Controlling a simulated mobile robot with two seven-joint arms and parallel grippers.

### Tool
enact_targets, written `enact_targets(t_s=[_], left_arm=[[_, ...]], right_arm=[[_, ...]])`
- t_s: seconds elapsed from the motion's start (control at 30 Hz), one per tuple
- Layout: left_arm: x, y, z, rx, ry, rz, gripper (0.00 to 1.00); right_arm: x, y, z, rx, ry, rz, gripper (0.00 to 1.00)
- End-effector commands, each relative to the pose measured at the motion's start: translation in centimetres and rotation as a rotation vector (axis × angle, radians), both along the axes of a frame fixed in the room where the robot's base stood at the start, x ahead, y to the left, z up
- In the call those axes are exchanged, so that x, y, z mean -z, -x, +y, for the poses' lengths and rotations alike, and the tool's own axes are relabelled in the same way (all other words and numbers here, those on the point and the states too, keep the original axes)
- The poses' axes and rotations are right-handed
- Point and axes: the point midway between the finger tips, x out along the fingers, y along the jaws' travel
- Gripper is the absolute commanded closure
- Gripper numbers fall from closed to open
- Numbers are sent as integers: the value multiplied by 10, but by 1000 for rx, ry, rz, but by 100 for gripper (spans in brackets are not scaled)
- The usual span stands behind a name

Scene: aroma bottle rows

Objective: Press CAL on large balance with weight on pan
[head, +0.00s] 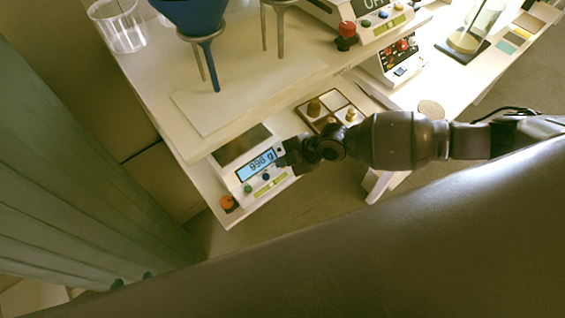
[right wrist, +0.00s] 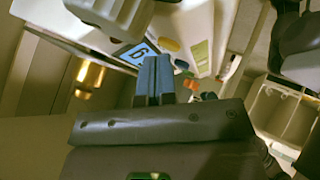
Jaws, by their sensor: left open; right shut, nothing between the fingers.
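A white balance (head: 231,173) with a dark pan (head: 240,146) stands on the lower left tabletop. Its blue display (head: 257,166) reads about 996 g. A green button (head: 248,188) and a blue button (head: 265,177) sit below it; their labels are unreadable. My right gripper (head: 285,157) is shut and empty, over the display's right end. In the right wrist view its blue fingertips (right wrist: 154,68) are beside the display and buttons. A brass cylinder (right wrist: 88,76) shows there; I cannot tell whether it stands on the pan. Two dark tips, apparently my open left gripper (head: 132,279), show lower left.
An orange knob (head: 228,203) is at the balance's front corner. A tray with brass weights (head: 314,107) lies behind my right gripper. An upper shelf (head: 150,75) holds a glass beaker (head: 118,27) and a blue funnel (head: 195,14). Another balance (head: 378,25) is at the top.

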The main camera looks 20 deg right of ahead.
Motion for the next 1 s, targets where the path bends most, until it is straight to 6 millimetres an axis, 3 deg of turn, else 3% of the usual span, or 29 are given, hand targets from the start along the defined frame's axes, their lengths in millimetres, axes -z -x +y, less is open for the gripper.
enact_targets(t_s=[0.37,0.6,1.0], left_arm=[[0,6,1,-4,0,9,41],[-6,4,1,-4,0,2,41],[-9,-2,0,-1,1,-8,41]], right_arm=[[-5,0,0,0,1,-1,100],[-15,0,0,1,1,0,100],[-17,0,0,1,1,0,100]])
